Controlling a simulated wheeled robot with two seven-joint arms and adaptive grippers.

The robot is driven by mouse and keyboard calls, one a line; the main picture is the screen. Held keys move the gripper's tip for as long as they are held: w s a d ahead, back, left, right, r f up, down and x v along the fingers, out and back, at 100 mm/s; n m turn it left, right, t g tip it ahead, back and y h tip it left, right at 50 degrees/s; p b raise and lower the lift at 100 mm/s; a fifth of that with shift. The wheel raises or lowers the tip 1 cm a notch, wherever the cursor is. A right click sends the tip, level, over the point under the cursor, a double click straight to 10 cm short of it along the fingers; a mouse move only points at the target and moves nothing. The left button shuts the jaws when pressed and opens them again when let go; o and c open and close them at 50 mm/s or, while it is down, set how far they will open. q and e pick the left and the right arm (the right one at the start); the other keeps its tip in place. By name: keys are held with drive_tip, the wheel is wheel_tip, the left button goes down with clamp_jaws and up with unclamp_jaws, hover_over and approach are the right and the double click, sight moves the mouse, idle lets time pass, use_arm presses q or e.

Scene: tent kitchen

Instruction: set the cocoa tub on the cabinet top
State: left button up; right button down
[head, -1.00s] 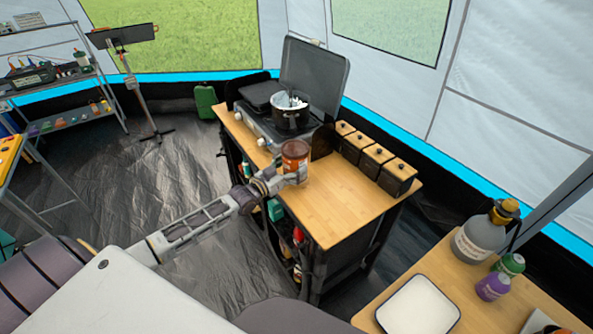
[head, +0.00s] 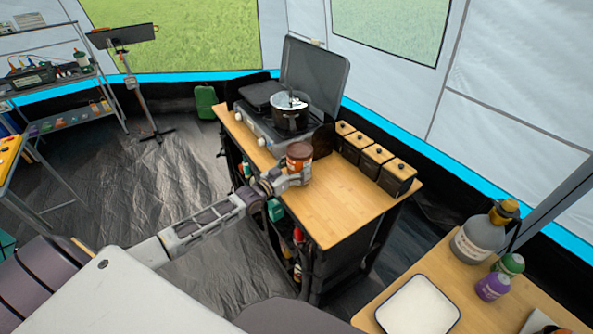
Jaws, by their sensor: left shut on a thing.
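The cocoa tub (head: 299,158), orange-brown with a dark lid and a pale label, is at the left edge of the wooden cabinet top (head: 345,205), in front of the stove. My left gripper (head: 297,178) reaches in from the left and is shut on the tub, which stands upright. The fingers hide part of the tub's lower side, and I cannot tell whether its base touches the wood. My right gripper is out of view.
A camp stove (head: 255,125) with a raised lid carries a black pot (head: 290,113) behind the tub. Several black canisters with wooden lids (head: 397,178) line the cabinet's back right edge. The front of the top is clear. A side table (head: 450,265) holds bottles and a white tray (head: 418,305).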

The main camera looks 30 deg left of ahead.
use_arm(q)
drive_tip(key=shift+f, duration=0.85)
drive_tip(key=shift+f, duration=0.1)
drive_tip(key=o, duration=1.2)
drive_tip(key=shift+f, duration=0.1)
drive_tip(key=shift+o, duration=0.2)
drive_tip(key=v, duration=1.2)
idle(0.6)
